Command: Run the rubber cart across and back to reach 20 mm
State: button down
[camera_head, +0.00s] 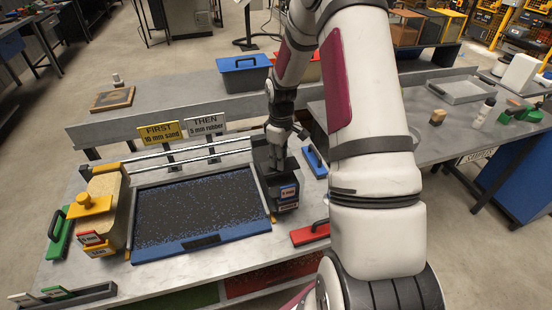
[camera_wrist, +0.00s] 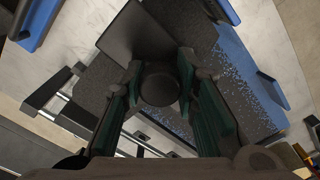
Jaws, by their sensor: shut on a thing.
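The dark rubber cart (camera_head: 284,190) stands at the right end of the rails, beside the blue-framed tray (camera_head: 145,252). My gripper (camera_head: 279,143) is above the cart and shut on its round black knob, which shows between the fingers in the wrist view (camera_wrist: 160,84). The tray bed is covered with black and blue granules; its depth cannot be read. The yellow-knobbed sand cart (camera_head: 103,226) stands at the left end of the rails. A yellow sign (camera_head: 159,133) reads "FIRST 10 mm sand", and a white sign (camera_head: 206,124) reads "THEN 5 mm rubber".
A green-handled tool (camera_head: 60,232) lies left of the sand cart. A red-handled tool (camera_head: 309,234) and a blue-handled one (camera_head: 315,161) lie right of the rubber cart. Small tags sit in a dark holder (camera_head: 66,298) at front left.

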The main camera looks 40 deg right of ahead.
jog(key=shift+s+d, duration=0.1)
jog(key=shift+d, duration=0.2)
jog(key=c, duration=1.3)
grip_release()
jog(key=shift+r, duration=0.2)
notch_tip(320, 180, up, 12)
jog(key=shift+f, duration=0.15)
